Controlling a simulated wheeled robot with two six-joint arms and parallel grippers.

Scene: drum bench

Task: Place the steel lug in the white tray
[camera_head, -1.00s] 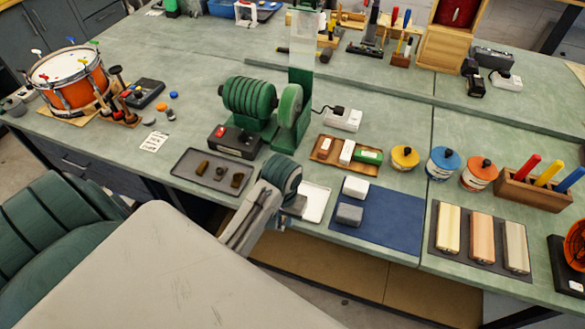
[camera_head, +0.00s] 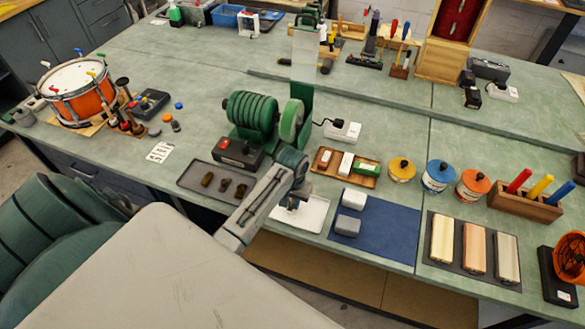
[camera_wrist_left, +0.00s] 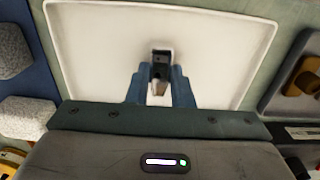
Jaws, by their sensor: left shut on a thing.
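The white tray (camera_head: 312,220) lies on the bench's front part, and it fills most of the left wrist view (camera_wrist_left: 90,45). My left gripper (camera_head: 291,202) is over the tray, reaching in from the front left. In the left wrist view its blue fingers (camera_wrist_left: 160,85) are shut on a small dark and silvery piece, the steel lug (camera_wrist_left: 160,70). The lug is seen against the tray's floor; I cannot tell if it touches it. In the head view the lug is mostly hidden by the gripper. My right gripper is not in view.
A dark tray (camera_head: 190,181) with several dark lugs lies left of the white tray. A blue mat (camera_head: 385,232) with two blocks (camera_head: 349,210) lies right. The green grinder (camera_head: 255,118) stands behind. A wooden tray (camera_head: 345,178) is at the back right.

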